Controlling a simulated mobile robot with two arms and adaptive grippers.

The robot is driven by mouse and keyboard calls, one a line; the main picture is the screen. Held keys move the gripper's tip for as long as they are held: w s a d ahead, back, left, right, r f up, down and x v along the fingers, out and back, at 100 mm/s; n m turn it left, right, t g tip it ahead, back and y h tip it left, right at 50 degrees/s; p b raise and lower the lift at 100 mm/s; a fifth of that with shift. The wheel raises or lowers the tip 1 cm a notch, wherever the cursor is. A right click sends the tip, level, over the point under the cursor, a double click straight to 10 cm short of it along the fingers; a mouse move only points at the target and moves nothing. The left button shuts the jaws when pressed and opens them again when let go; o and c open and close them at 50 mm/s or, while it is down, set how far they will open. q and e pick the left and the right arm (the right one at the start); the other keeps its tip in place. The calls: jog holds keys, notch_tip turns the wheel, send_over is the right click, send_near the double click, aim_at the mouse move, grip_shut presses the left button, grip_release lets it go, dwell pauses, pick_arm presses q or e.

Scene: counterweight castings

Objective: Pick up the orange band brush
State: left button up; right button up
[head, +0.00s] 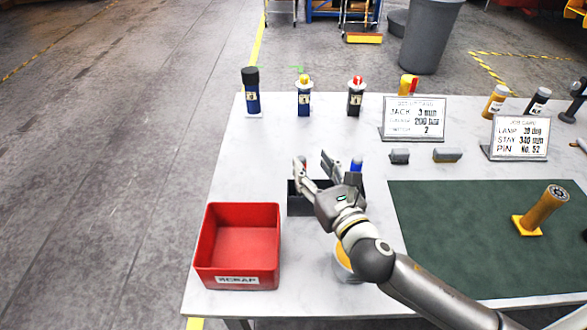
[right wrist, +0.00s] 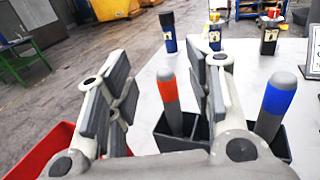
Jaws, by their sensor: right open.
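The orange band brush (right wrist: 170,100) stands upright in the left part of a dark divided holder (head: 292,206), its grey handle with an orange band pointing up. A second brush with a blue band (right wrist: 277,100) stands in the right part; its blue also shows in the head view (head: 356,164). My right gripper (head: 313,165) is open and empty above the holder. In the right wrist view, the orange band brush appears between its fingers, nearer the right finger; contact cannot be told. The holder's lower part is partly hidden by my right arm in the head view. My left gripper is not in view.
A red scrap bin (head: 205,245) stands left of the holder. A yellow-topped container (head: 343,262) is partly behind my right arm. Bottles (head: 304,100) and job cards (head: 414,118) line the back. A green mat (head: 430,215) at right bears an orange-brown cylinder (head: 545,206).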

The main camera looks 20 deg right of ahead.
notch_tip(320, 180, down, 7)
jog(key=s+b, duration=0.1)
jog(key=b, duration=0.1)
jog(key=p, duration=0.2)
send_over(301, 195)
jog(key=shift+w+f, duration=0.15)
jog(key=shift+w, duration=0.35)
jog(key=c, duration=1)
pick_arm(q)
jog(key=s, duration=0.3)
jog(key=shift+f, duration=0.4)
pick_arm(e)
grip_shut()
